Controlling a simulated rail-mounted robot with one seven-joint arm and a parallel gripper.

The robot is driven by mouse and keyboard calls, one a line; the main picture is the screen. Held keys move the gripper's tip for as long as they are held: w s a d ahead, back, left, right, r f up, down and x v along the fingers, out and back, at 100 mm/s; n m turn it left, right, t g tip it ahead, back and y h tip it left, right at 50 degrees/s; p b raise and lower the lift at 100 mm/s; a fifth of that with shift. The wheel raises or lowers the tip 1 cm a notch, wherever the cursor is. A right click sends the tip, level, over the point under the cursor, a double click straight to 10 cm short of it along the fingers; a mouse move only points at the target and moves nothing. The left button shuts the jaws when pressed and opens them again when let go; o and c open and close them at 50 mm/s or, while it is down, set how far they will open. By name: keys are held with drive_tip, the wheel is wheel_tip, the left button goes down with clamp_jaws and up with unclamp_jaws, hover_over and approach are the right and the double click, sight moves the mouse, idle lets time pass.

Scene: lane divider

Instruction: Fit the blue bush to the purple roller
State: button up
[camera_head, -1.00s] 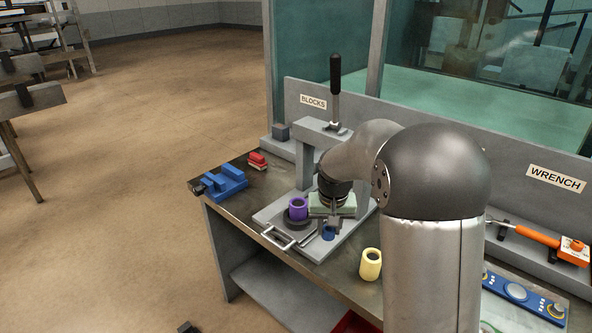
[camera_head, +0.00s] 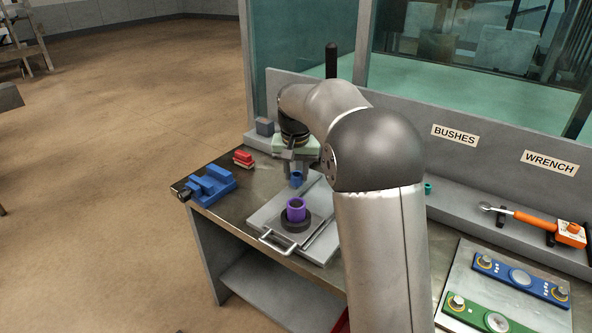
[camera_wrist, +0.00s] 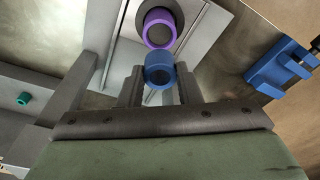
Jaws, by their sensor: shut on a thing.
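The blue bush (camera_head: 296,179) is a short hollow ring. My gripper (camera_head: 293,165) is shut on it and points down, behind the purple roller in the head view. The purple roller (camera_head: 296,212) stands upright, its open end up, on a dark round base (camera_head: 288,225) on the press's grey plate (camera_head: 262,213). In the wrist view the blue bush (camera_wrist: 160,72) sits between the two fingers, just below the purple roller (camera_wrist: 150,32) in the picture. The bush is apart from the roller in the head view. Its height above the plate is unclear.
A blue block fixture (camera_head: 210,187) and a red block (camera_head: 243,158) lie on the left of the bench. The press's black lever (camera_head: 331,60) rises behind my arm, which hides most of the press. A metal handle (camera_head: 279,246) fronts the plate.

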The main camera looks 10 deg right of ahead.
drive_tip(key=shift+f+b, duration=1.75)
drive_tip(key=shift+f, duration=1.15)
drive_tip(key=shift+f, duration=0.9)
drive_tip(key=o, duration=1)
drive_tip(key=shift+o, duration=0.2)
wheel_tip(320, 180, up, 17)
drive_tip(key=s, duration=0.2)
drive_tip(key=shift+s+a, duration=0.25)
drive_tip(key=shift+a, duration=0.2)
drive_tip(key=shift+r, duration=0.1)
